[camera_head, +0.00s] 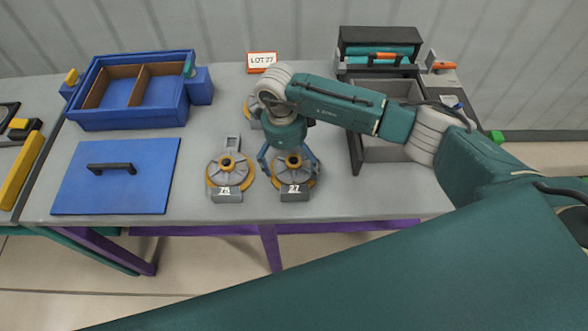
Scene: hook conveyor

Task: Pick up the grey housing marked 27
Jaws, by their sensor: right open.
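A round grey housing with an orange ring (293,184) stands near the front middle of the table. Its white label looks like 27, though it is small. My right gripper (290,162) is open above it, with its blue fingers spread on either side of the housing. I cannot tell whether they touch it. A similar housing (229,174) stands just to the left, with a label that is hard to read. A third housing (251,108) is farther back, mostly hidden behind my right arm. My left gripper is not in view.
A blue divided box (130,118) stands at the back left, with a blue handled lid (120,190) lying in front. A LOT sign (262,60) stands at the back. A grey bin (386,152) and a dark toolbox (380,42) are at the right.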

